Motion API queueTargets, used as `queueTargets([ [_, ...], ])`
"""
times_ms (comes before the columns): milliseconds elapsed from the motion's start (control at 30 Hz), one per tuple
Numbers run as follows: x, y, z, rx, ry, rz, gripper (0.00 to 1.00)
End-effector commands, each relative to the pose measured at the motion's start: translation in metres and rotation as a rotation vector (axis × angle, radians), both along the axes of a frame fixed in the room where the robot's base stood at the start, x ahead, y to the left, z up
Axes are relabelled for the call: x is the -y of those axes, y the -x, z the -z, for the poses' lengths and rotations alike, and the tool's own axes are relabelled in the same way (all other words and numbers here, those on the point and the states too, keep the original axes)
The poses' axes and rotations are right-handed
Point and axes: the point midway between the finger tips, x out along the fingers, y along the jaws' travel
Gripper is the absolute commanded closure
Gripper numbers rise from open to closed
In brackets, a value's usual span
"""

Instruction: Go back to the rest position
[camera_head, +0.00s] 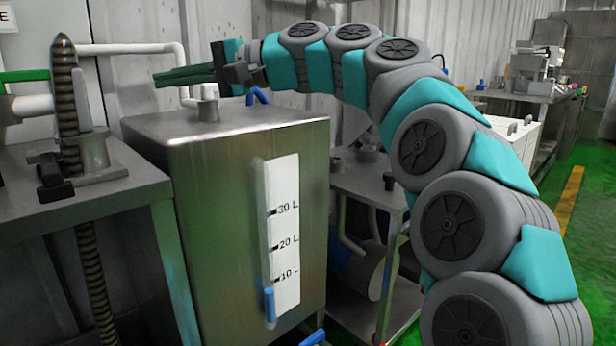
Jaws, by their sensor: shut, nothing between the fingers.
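My gripper (170,76) is at the upper left, above the top of a metal tank (225,200). Its dark green fingers point left and are shut with nothing between them. My grey and teal arm arches from the lower right up and over to the left. The tank has a white level scale (284,235) marked 10, 20 and 30 L on its front. A short fitting (208,104) stands on the tank top just below and right of the fingertips, and the gripper appears apart from it.
A metal table (80,195) at left carries a ribbed hose (66,90). White and green pipes run along the back wall. A metal cart (365,190) stands right of the tank, partly behind my arm. Green floor (595,215) is open at far right, near a back workbench (525,95).

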Motion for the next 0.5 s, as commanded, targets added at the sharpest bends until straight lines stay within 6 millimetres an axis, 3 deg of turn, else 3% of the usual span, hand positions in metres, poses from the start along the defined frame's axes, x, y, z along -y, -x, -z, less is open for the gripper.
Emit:
queueTargets([
  [267,0.016,0.02,0.054,0.008,0.172,0.018,1.0],
  [367,0.028,0.033,0.089,0.012,0.276,0.024,1.0],
  [500,0.059,0.06,0.154,0.017,0.468,0.029,1.0],
])
